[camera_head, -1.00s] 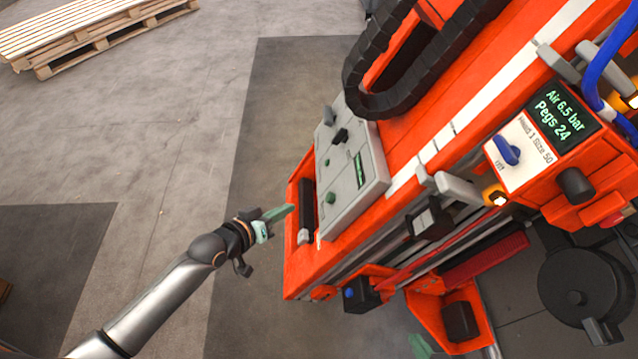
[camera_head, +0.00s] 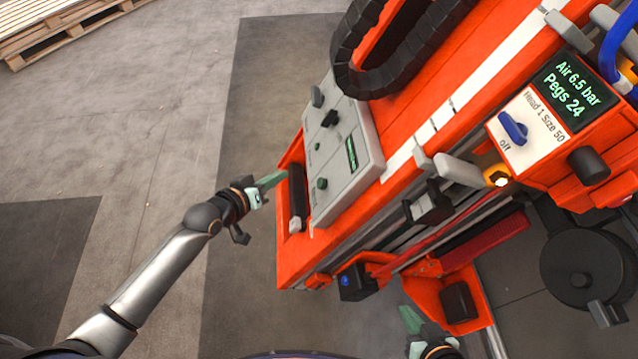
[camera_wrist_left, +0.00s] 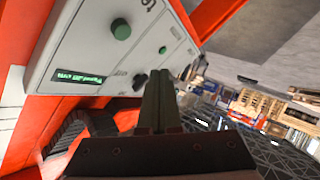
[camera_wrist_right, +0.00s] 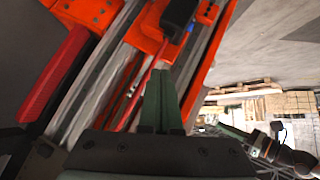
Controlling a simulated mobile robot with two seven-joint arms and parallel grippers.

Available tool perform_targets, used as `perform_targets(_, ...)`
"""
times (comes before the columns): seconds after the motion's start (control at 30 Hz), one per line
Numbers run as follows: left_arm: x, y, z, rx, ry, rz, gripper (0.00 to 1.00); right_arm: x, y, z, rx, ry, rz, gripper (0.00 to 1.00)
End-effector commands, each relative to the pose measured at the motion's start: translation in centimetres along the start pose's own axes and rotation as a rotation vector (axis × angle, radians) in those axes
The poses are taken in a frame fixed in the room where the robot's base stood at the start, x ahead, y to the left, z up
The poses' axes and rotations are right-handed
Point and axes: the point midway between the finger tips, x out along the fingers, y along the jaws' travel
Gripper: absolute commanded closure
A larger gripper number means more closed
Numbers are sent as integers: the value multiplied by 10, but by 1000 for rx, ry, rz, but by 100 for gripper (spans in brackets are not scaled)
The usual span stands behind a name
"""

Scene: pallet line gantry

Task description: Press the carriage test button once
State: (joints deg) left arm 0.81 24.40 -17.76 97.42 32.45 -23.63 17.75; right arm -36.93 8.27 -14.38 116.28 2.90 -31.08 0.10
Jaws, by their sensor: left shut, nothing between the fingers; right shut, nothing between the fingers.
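A grey control panel (camera_head: 345,190) on the orange machine carries a larger green button (camera_head: 321,183), a smaller green button (camera_head: 317,146), dark knobs and a small green display. The panel also shows in the left wrist view (camera_wrist_left: 75,45), with the larger green button (camera_wrist_left: 121,29). A black box (camera_head: 356,284) low on the machine has a blue button (camera_head: 345,281). I cannot read which button is the carriage test. My left gripper (camera_head: 283,176) is shut and empty, beside the panel, apart from its buttons. My right gripper (camera_head: 405,314) is shut and empty below the machine's lower edge.
A black handle bar (camera_head: 298,198) runs along the panel's near side. A black cable chain (camera_head: 350,75) loops above the panel. A white plate with a blue knob (camera_head: 513,128) is at the right. A wooden pallet (camera_head: 60,25) lies far left; the floor between is clear.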

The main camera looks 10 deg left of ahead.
Motion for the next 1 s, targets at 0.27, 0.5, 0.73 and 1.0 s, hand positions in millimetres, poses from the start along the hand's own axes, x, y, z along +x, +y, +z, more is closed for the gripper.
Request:
perform_targets(0.27, 30, 20, 23, -3, 2, 2, 100, 12, 6, 13, -5, 4, 7, 100)
perform_targets(0.5, 44, 32, 31, -1, 1, 1, 100, 9, 7, 8, -9, 13, 10, 100)
perform_targets(0.73, 47, 34, 34, 0, 0, 1, 100, 8, 8, 8, -8, 13, 11, 100)
perform_targets(1.0, 46, 34, 34, 0, 0, 1, 100, 9, 8, 9, -7, 9, 11, 100)
